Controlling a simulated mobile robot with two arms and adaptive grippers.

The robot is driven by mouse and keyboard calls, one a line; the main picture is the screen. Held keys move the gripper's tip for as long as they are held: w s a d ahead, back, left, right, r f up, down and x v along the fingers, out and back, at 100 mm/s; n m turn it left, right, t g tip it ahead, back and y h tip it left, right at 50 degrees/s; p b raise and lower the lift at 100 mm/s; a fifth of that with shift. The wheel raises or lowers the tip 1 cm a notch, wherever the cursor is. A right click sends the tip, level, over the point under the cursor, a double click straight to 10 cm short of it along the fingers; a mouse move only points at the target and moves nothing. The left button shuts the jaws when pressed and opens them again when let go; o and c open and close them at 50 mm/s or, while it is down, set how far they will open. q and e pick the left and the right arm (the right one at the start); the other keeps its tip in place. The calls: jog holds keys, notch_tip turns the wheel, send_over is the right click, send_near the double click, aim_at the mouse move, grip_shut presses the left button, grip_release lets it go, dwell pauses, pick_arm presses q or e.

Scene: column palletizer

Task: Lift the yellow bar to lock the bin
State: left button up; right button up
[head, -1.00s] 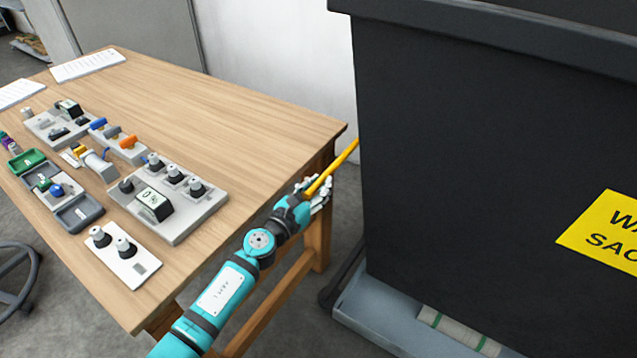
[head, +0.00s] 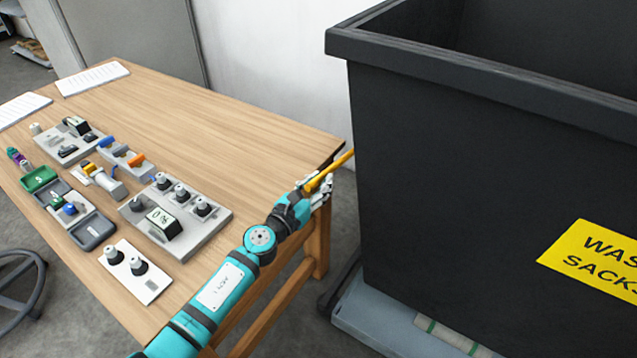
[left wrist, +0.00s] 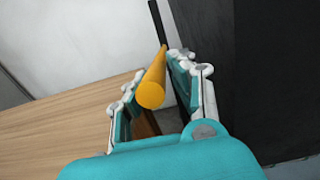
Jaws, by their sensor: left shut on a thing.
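The yellow bar (head: 341,162) sticks out beside the left side of the black bin (head: 440,190), close to the table's right corner. In the left wrist view the bar (left wrist: 153,88) lies between the two fingers, its round end towards the camera. My left gripper (head: 318,187) is shut on the bar; in the left wrist view its fingers (left wrist: 158,92) stand on either side of it. The bar's far end is hidden behind the bin in the head view. The bin carries a yellow label reading waste sacks. My right gripper is not in view.
A wooden table (head: 225,120) stands left of the bin, with several switch panels and small devices on its left part. The bin rests on a grey base (head: 385,318). A pale wall (head: 270,50) is behind. The gap between table and bin is narrow.

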pick_arm(q)
jog(key=r+p, duration=0.1)
jog(key=r, duration=0.1)
jog(key=r+p, duration=0.2)
jog(key=w+r+p, duration=0.1)
jog(key=shift+d+r, duration=0.35)
jog(key=shift+r, duration=0.05)
jog(key=shift+w+d+r+p, duration=0.1)
jog(key=shift+w+r+p, duration=0.2)
jog(key=shift+r+p, duration=0.4)
jog(key=o, duration=0.7)
jog(key=shift+s, duration=0.1)
jog(key=o, duration=0.4)
jog(key=shift+f, duration=0.25)
jog(key=shift+s, duration=0.1)
